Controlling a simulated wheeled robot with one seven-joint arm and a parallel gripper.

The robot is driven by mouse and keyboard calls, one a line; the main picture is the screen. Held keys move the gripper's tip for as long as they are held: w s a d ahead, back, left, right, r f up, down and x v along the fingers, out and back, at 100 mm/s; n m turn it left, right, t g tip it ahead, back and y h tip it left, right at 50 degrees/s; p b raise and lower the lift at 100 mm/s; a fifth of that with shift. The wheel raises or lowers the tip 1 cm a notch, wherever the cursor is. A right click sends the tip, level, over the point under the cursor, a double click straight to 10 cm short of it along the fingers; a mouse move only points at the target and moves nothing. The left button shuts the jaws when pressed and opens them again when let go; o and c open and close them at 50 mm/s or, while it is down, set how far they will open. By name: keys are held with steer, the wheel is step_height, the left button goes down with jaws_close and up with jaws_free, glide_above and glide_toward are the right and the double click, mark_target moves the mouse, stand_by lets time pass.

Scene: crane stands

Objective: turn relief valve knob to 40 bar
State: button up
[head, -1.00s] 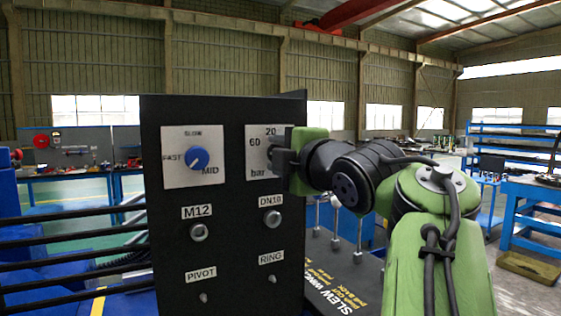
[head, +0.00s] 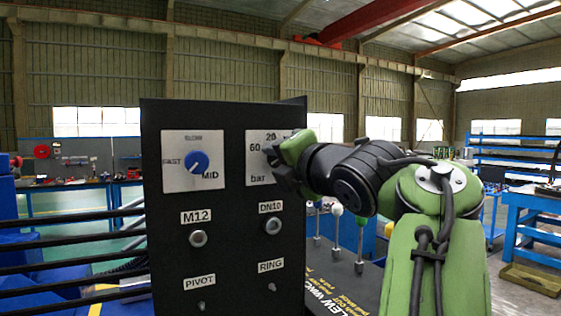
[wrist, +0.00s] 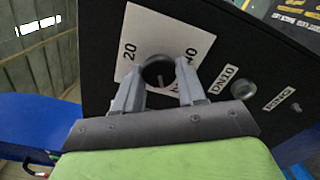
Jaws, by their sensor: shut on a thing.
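The relief valve knob (wrist: 157,70) is dark and round on a white dial plate (wrist: 182,28) in the wrist view. The marks 20, to the left of the knob, and 40, to its right, show there. In the head view the plate (head: 256,140) shows 20, 60 and bar; my gripper covers its right side. My gripper (wrist: 160,84) has one grey finger on each side of the knob and is shut on it. It also shows in the head view (head: 273,157), tilted at the plate. I cannot tell exactly where the knob's pointer stands.
The black panel (head: 232,260) also carries a blue knob (head: 197,161) marked SLOW, MID and FAST. Fittings M12 (head: 198,238) and DN10 (head: 272,225) sit below, with PIVOT and RING pins under them. Upright rods (head: 336,235) stand behind the panel on the right.

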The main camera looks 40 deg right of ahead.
steer(key=shift+f, duration=0.1)
steer(key=o, duration=1)
steer(key=v, duration=1.5)
steer(key=shift+s+a+p, duration=0.15)
steer(key=shift+s+p, duration=0.2)
